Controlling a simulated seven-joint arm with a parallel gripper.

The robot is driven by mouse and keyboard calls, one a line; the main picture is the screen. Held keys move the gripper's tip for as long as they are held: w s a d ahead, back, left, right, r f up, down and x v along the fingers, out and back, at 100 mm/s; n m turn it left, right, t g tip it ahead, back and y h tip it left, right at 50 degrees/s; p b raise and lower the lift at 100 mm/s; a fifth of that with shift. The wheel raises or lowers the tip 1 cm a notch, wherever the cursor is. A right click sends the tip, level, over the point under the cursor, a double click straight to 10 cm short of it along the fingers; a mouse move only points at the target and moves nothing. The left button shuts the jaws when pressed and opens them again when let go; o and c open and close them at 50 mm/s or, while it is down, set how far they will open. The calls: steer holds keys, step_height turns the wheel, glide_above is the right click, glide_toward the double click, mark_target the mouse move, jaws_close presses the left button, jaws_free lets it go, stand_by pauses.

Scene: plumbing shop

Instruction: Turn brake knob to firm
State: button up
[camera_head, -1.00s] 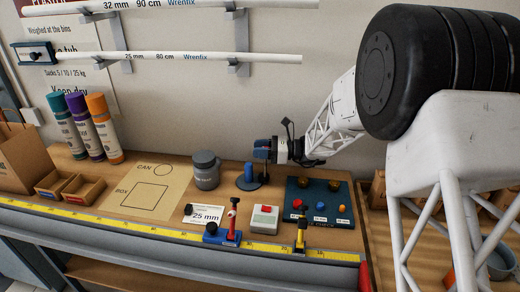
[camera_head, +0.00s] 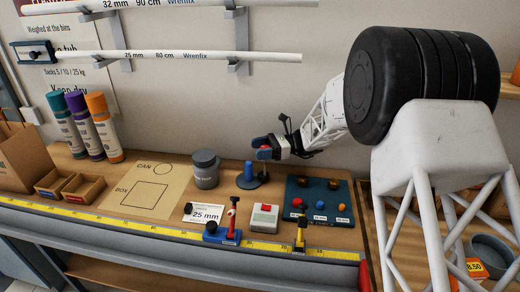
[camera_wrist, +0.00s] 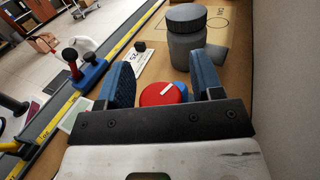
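A round red knob (camera_wrist: 163,94) with a white pointer line shows in the wrist view, between my two blue finger pads. I take it to be the brake knob; no firm marking is legible. A blue part (camera_wrist: 181,88) shows beside and under it. In the head view, a blue cylinder (camera_head: 248,173) stands on a dark round base, with a small red part by my fingers. My gripper (camera_wrist: 165,84) is open, its fingers apart on either side of the knob in the picture; contact cannot be told. It also shows in the head view (camera_head: 264,148), above the stand.
A grey lidded can (camera_head: 206,170) stands just left of the stand. A dark blue board (camera_head: 318,213) with coloured knobs lies to the right. A grey box with a red button (camera_head: 264,217), a 25 mm card (camera_head: 205,213) and a yellow ruler (camera_head: 150,230) lie in front.

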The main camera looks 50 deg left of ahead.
steer(key=shift+v, duration=0.8)
steer(key=shift+w+d+r, duration=0.1)
steer(key=shift+w+r, duration=0.05)
steer(key=shift+w, duration=0.2)
steer(key=shift+w+d+r, duration=0.15)
steer(key=shift+w, duration=0.2)
step_height(320, 180, up, 5)
steer(key=shift+f, duration=0.1)
steer(key=shift+r, duration=0.8)
